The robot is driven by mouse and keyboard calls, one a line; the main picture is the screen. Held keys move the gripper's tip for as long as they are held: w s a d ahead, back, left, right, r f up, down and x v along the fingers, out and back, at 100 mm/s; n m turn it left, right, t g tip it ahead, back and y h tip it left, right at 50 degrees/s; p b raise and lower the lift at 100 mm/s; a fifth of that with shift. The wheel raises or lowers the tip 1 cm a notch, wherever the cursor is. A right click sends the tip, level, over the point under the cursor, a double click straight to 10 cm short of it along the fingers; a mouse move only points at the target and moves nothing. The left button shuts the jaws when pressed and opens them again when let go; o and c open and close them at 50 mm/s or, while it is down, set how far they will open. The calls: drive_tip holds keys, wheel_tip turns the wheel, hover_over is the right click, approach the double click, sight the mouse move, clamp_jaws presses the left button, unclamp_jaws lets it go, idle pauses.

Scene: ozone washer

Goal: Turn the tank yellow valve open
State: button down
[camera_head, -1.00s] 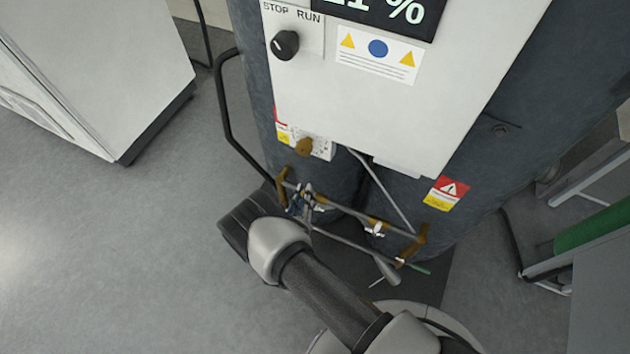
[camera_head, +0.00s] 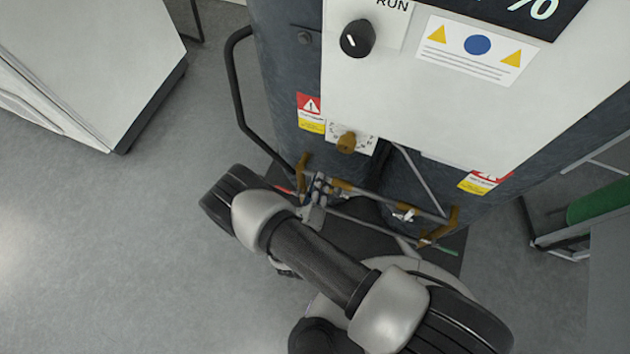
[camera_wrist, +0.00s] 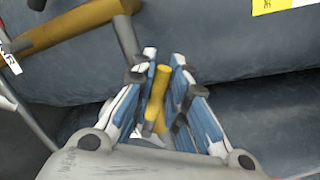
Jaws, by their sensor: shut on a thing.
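The yellow valve handle (camera_wrist: 158,92) stands between the blue-padded fingers of my gripper (camera_wrist: 163,85) in the wrist view. The fingers are shut on it, and its yellow end shows between them, roughly upright in the picture. In the head view my gripper (camera_head: 318,188) is at the pipework low on the front of the dark tank (camera_head: 285,110). The handle itself is hidden there by my gripper and arm. The valve's body and its exact angle on the pipe cannot be made out.
Brass pipe fittings (camera_head: 303,172) and grey pipes (camera_head: 372,218) lie close around my gripper. A white panel with a black knob (camera_head: 357,38) and a brass knob (camera_head: 346,143) is above. A white cabinet (camera_head: 90,60) stands far left, with clear floor between.

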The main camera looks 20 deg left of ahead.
drive_tip(key=shift+f, duration=0.15)
drive_tip(key=c, duration=1.6)
unclamp_jaws()
drive_tip(key=shift+o, duration=0.2)
drive_tip(key=shift+s, duration=0.15)
drive_tip(key=s+r, duration=0.2)
drive_tip(key=s, duration=0.9)
drive_tip(key=shift+s+d, duration=0.15)
drive_tip(key=shift+s, duration=0.15)
drive_tip(key=shift+r, duration=0.1)
